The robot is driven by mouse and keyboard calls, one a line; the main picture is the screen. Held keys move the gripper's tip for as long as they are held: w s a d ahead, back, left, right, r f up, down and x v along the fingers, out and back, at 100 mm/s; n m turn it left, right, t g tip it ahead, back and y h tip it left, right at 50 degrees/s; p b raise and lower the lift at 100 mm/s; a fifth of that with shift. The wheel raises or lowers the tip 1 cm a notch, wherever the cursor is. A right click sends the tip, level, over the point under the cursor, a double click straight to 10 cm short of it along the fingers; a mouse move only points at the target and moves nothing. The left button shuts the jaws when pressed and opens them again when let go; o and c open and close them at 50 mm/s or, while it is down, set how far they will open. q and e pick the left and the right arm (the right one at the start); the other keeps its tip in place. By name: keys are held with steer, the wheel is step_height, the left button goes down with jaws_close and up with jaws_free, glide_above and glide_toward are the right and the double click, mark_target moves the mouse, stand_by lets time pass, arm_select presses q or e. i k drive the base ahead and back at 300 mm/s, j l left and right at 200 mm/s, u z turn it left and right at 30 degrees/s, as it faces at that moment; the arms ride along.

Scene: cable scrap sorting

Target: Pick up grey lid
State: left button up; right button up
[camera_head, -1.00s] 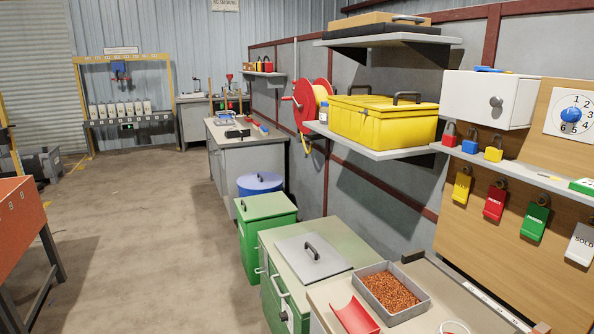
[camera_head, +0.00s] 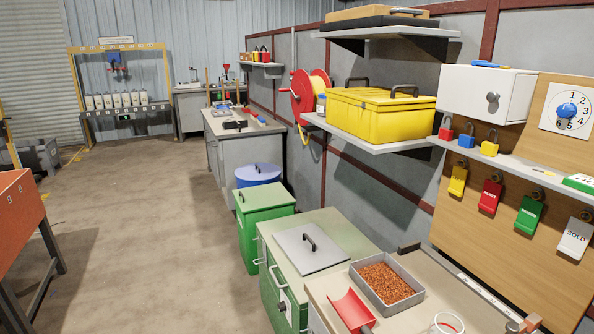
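The grey lid (camera_head: 301,256) is a flat square plate with a dark upright bar handle (camera_head: 309,240) at its middle. It lies flat on top of the green cabinet (camera_head: 337,232), left of the bench with the tray. Nothing touches its handle. Neither of my grippers shows in the head view.
A grey tray of copper granules (camera_head: 385,285), a red scoop (camera_head: 352,311) and a white ring (camera_head: 448,323) lie on the near bench. A green bin (camera_head: 262,213) and a blue-lidded drum (camera_head: 257,174) stand beyond. A shelf with a yellow box (camera_head: 378,117) overhangs.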

mark_target(309, 250)
steer(key=z, duration=2.35)
steer(key=u, duration=2.25)
steer(key=i+j+z, duration=0.1)
steer(key=z, duration=1.1)
steer(key=j+z, duration=0.25)
steer(key=j, duration=0.2)
steer(key=j+z, duration=0.2)
steer(key=j, duration=0.25)
steer(key=j+z, duration=0.25)
steer(key=j, duration=0.15)
steer(key=k+j+z, duration=0.2)
steer(key=j, duration=0.25)
steer(key=j+z, duration=0.25)
steer(key=j, duration=0.15)
steer(key=k+j+z, duration=0.2)
steer(key=j, duration=0.2)
